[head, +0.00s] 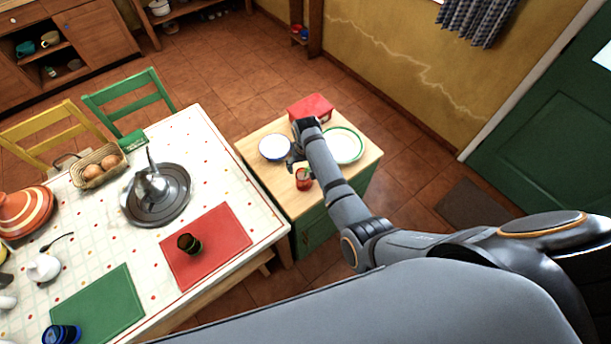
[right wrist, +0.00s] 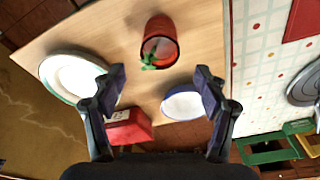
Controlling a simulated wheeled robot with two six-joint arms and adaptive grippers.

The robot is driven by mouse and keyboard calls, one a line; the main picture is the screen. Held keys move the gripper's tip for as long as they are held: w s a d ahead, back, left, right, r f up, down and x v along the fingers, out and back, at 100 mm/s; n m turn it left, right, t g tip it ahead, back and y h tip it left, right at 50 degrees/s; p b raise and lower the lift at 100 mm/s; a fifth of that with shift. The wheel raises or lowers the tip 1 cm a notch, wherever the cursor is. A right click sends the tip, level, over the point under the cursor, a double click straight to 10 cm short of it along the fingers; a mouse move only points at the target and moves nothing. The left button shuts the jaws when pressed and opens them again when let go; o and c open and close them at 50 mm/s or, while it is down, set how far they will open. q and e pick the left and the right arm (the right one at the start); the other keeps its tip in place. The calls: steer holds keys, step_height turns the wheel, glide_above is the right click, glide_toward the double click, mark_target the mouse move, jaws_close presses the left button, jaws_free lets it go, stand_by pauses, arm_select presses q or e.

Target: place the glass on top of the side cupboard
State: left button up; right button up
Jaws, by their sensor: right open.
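The side cupboard (head: 271,180) is green with a light wooden top and stands right of the dining table. A red translucent glass (head: 303,181) stands upright on its top near the front edge. It also shows in the right wrist view (right wrist: 159,38), with something green at its rim. My right gripper (right wrist: 160,92) is open and empty above the cupboard top, with the red glass beyond its fingertips, apart from them. In the head view the right gripper (head: 293,158) is partly hidden by its own arm. A dark green glass (head: 189,243) stands on the table's red mat.
The cupboard top also holds a blue-rimmed bowl (head: 275,147), a green-rimmed plate (head: 343,145) and a red box (head: 311,107). The table carries a metal tray (head: 177,207), a bread basket (head: 98,166) and a blue cup (head: 62,335).

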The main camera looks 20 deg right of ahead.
steer(key=w+d+r+t, duration=0.3)
steer(key=r+t, duration=0.2)
steer(key=r, duration=0.2)
steer(key=w+d+r+t, duration=0.2)
steer(key=d+r+t, duration=0.15)
steer(key=r, duration=0.35)
steer(key=s+d+f+g, duration=0.1)
steer(key=s+f, duration=0.5)
steer(key=f, duration=0.5)
steer(key=s+d+f+g, duration=0.1)
steer(key=s+f+g, duration=0.1)
steer(key=s+f, duration=0.65)
steer(key=s+f+g, duration=0.1)
steer(key=s+f, duration=0.4)
steer(key=f, duration=0.7)
arm_select(q)
steer(key=shift+d, duration=0.15)
arm_select(e)
steer(key=s+d+f+g, duration=0.1)
steer(key=s+f, duration=0.3)
steer(key=s, duration=0.6)
steer(key=s+d+f+g, duration=0.1)
steer(key=s+f, duration=0.4)
steer(key=s, duration=0.5)
steer(key=s+d+f+g, duration=0.2)
steer(key=s+f, duration=0.3)
steer(key=s, duration=0.5)
steer(key=shift+s+n+g+h, duration=0.3)
steer(key=shift+n+g+h, duration=0.1)
steer(key=shift+g, duration=0.15)
